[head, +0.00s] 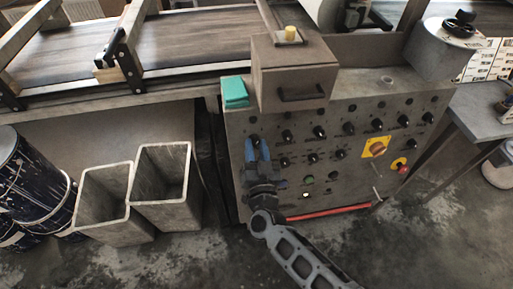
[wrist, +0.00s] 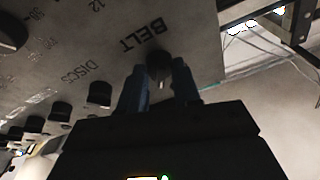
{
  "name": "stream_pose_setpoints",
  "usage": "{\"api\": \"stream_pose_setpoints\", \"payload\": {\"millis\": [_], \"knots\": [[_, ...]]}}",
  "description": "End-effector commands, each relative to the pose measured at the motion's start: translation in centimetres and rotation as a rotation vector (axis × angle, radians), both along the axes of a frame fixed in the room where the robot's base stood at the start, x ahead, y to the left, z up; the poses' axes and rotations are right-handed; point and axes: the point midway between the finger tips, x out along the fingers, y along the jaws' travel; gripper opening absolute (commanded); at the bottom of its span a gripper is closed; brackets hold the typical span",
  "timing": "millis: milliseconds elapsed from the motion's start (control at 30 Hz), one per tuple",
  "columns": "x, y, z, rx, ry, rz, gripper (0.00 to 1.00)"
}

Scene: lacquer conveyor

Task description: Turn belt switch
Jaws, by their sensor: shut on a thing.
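The belt switch (wrist: 160,66) is a dark round knob below the printed word BELT on the grey control panel (head: 330,155), as the wrist view shows. My gripper (wrist: 160,88) has its two blue fingers on either side of this knob and is shut on it. In the head view my gripper (head: 257,150) is at the left edge of the panel. The fingers cover the knob there.
Several other black knobs fill the panel, with a yellow-backed switch (head: 376,147) and a red button (head: 403,170) at right. A grey box (head: 292,75) stands on top. Two open bins (head: 165,190) stand on the floor at left.

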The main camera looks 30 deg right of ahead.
Motion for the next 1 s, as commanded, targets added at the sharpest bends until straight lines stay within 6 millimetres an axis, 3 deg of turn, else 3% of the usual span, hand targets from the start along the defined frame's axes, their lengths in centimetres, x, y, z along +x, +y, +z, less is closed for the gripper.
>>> {"api": "stream_pose_setpoints", "payload": {"millis": [533, 567, 800, 1000], "knots": [[-0.02, 0.07, -0.04, 0.023, -0.006, -0.003, 0.02], [-0.02, 0.07, -0.04, 0.023, -0.006, -0.003, 0.35], [0.00, 0.05, -0.01, 0.022, -0.007, -0.003, 0.57], [-0.01, 0.03, -0.01, 0.022, -0.007, -0.003, 0.57]]}}
